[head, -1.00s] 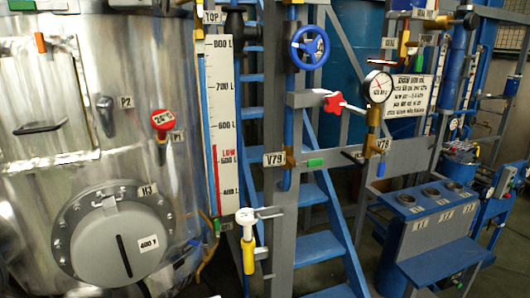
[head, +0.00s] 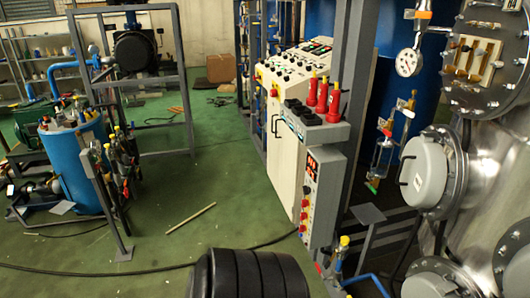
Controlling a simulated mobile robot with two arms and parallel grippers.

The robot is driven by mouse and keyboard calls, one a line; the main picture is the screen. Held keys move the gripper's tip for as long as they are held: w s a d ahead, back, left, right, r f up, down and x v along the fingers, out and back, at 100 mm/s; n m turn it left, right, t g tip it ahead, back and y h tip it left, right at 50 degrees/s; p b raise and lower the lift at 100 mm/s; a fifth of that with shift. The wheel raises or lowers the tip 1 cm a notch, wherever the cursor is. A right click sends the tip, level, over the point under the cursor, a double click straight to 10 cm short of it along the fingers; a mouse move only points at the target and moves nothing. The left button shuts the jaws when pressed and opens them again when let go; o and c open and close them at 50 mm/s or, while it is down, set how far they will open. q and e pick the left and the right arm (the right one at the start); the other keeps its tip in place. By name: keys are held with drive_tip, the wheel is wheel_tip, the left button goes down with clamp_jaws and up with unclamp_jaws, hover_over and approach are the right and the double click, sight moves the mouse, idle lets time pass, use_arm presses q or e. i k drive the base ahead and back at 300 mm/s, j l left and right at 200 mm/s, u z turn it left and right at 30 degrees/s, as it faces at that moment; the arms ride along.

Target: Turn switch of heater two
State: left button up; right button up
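No switch can be read as that of heater two; labels are too small. A white control cabinet (head: 284,150) stands right of centre, with rows of dark knobs on its sloped top panel (head: 295,65). A narrow grey control box (head: 322,205) stands in front of it, with a red display (head: 312,166) and several red and pale buttons or knobs down its face. Neither of my grippers is in view.
Steel vessel (head: 480,210) with round hatches fills the right side. Red bottle-like parts (head: 323,97) stand on a grey shelf. A blue drum (head: 75,165) with pipes stands left. Green floor (head: 175,185) between is largely clear, with a stick (head: 190,218) and a dark cable (head: 150,270).

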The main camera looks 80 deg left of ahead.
sight(303, 216)
drive_tip(key=u, duration=2.15)
drive_tip(key=z, duration=0.3)
drive_tip(key=i+j+z, duration=0.25)
drive_tip(key=z, duration=0.15)
drive_tip(key=i+j+z, duration=0.4)
drive_tip(key=i+j, duration=0.25)
drive_tip(key=j, duration=0.15)
drive_tip(key=i+j+z, duration=0.1)
drive_tip(key=j, duration=0.3)
drive_tip(key=i+j, duration=0.35)
drive_tip(key=j, duration=0.1)
